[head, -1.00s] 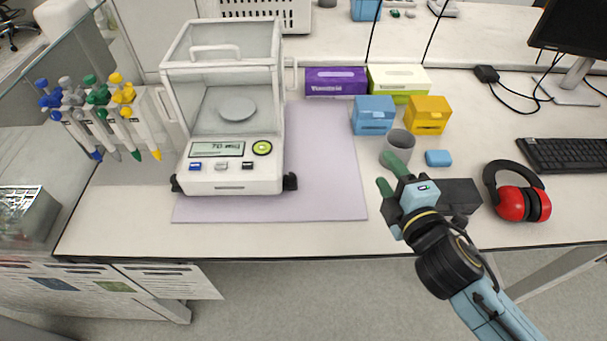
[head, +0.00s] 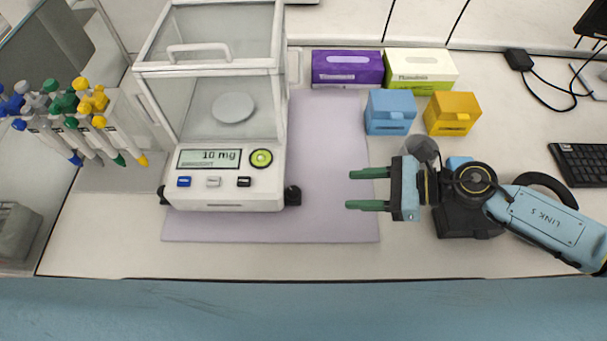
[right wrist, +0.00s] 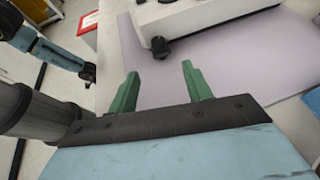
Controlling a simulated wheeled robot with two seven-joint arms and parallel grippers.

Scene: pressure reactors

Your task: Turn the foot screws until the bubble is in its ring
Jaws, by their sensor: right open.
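The balance (head: 225,190) stands on a lilac mat (head: 335,215). A round green bubble level (head: 261,158) with a dark ring is on its front panel. The bubble's exact place in the ring is too small to tell. Black foot screws sit at the front left corner (head: 163,196) and front right corner (head: 293,196). The right one also shows in the right wrist view (right wrist: 160,47). My right gripper (head: 352,189) is open and empty, its green fingers pointing left at the right foot screw, apart from it. My left arm shows in the right wrist view, its gripper unclear.
A grey cup (head: 422,148), blue box (head: 390,112) and yellow box (head: 452,114) stand behind my right gripper. Purple (head: 347,68) and white-green (head: 420,70) boxes are farther back. Pipettes (head: 85,125) hang left of the balance. The mat between gripper and foot is clear.

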